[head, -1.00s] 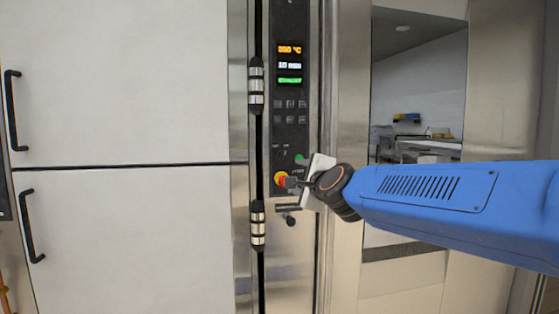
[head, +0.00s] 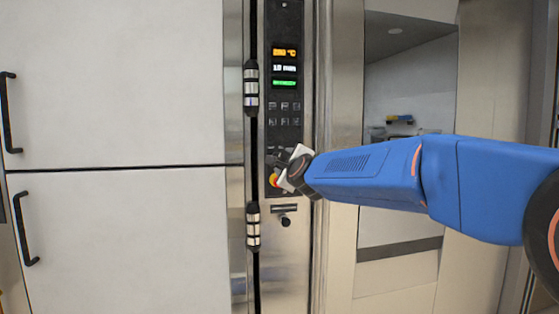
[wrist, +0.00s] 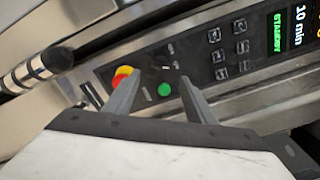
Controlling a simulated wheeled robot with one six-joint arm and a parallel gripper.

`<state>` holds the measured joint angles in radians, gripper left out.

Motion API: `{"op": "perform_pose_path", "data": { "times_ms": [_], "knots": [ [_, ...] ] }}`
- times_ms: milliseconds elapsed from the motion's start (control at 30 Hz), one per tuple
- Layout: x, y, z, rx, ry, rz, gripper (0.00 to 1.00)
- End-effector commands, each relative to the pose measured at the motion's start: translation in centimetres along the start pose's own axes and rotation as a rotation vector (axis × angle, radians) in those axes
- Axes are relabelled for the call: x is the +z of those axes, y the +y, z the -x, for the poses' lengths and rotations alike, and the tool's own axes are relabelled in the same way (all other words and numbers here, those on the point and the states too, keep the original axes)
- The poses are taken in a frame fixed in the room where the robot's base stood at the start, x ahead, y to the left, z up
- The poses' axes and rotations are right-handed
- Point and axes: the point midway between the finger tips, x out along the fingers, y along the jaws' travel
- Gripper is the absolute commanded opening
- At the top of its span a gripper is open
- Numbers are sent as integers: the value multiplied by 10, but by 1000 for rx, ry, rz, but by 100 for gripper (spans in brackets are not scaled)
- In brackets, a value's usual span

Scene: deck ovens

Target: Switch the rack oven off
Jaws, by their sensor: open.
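The rack oven's control panel (head: 285,60) is a dark vertical strip with lit displays and rows of small buttons; the wrist view shows a green display reading STANDBY (wrist: 278,32). Low on the panel are a green round button (wrist: 165,90) and a red knob on a yellow base (wrist: 122,76), which also shows in the head view (head: 273,181). My gripper (wrist: 160,90) is open and empty, its two fingers pointing at the panel. The green button appears between the fingers, and the red knob is beside the left finger. Whether a fingertip touches the panel I cannot tell.
White double doors (head: 115,85) with black handles fill the left. A chrome hinge (head: 251,88) stands beside the panel, and a small latch (head: 286,220) sits below it. Steel framing and an opening with shelves (head: 405,90) lie to the right.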

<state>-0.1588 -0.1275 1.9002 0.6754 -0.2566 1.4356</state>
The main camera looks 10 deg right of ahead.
Motion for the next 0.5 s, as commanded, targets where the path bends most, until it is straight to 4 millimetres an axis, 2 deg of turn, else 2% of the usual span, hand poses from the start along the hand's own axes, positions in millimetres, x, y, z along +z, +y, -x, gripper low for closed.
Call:
{"op": "perform_pose_path", "data": {
  "times_ms": [300, 500],
  "knots": [
    [0, 0, -49, 1, 0, 0, 50],
    [0, 0, -68, 1, 0, 0, 50]
  ]
}}
